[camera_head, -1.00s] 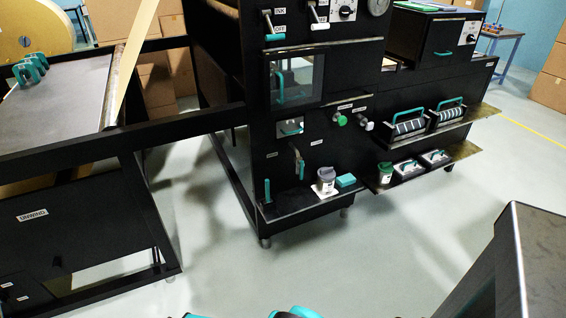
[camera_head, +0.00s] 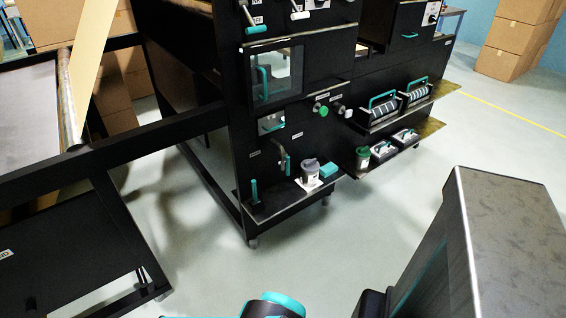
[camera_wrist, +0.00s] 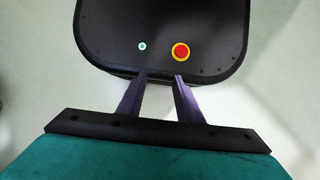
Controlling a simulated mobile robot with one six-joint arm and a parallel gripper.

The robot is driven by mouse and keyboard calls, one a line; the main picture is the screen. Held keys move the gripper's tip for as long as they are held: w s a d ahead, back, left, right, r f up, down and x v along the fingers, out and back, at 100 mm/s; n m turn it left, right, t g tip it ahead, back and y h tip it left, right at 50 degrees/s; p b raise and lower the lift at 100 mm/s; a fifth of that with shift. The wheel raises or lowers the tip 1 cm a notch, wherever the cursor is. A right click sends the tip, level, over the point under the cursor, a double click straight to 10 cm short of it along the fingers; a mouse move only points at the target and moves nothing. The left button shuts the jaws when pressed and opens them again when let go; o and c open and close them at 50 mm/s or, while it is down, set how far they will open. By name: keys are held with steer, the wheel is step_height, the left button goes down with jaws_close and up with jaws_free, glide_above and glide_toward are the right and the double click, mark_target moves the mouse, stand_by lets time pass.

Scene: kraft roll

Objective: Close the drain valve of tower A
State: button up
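The black press tower (camera_head: 222,125) stands left of centre in the camera_head view. Low on its front is a small lever valve (camera_head: 281,160) with a teal handle and a white label on each side. The handle looks roughly upright. The labels are too small to read, so I cannot tell if this is the drain valve or which tower this is. My gripper (camera_wrist: 163,80) shows in the camera_wrist view as two purple fingers, apart with nothing between them. It is far from the tower's front.
A green knob (camera_head: 322,110) sits above right. A dark box-like cabinet (camera_head: 510,230) with a grey top stands close at right. Floor (camera_head: 345,225) is clear between.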

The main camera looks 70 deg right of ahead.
steer(key=shift+d, duration=0.15)
steer(key=w+d+f+m+t+h+b, duration=0.1)
steer(key=w+d+m+t+b, duration=0.15)
steer(key=w+d, duration=0.4)
steer(key=w+d+m+t+h+b, duration=0.1)
steer(key=w+d+m+t, duration=0.2)
steer(key=d, duration=0.7)
steer(key=w+d+f+m+t+h+b, duration=0.1)
steer(key=w+d+t+b, duration=0.1)
steer(key=w+d, duration=0.5)
steer(key=d+r+m+t+h+b, duration=0.2)
steer(key=d+r, duration=0.2)
steer(key=d, duration=1)
steer(key=s+d+r+m+t+h+b, duration=0.1)
steer(key=s+d+r+h+b, duration=0.3)
steer(key=d, duration=0.6)
steer(key=s+d+r+m+t+h+p, duration=0.15)
steer(key=d+r, duration=0.35)
steer(key=d, duration=0.5)
steer(key=s+d+r+m+h+b, duration=0.1)
steer(key=s+d+r+h+b, duration=0.1)
steer(key=s+d+r, duration=0.4)
steer(key=s+d+r+m+h+b, duration=0.1)
steer(key=s+d+r+h, duration=0.3)
steer(key=s, duration=0.6)
step_height(320, 180, up, 4)
steer(key=shift+s+d+f+b, duration=0.2)
steer(key=shift+s+d+b, duration=0.15)
steer(key=shift+d+b, duration=0.55)
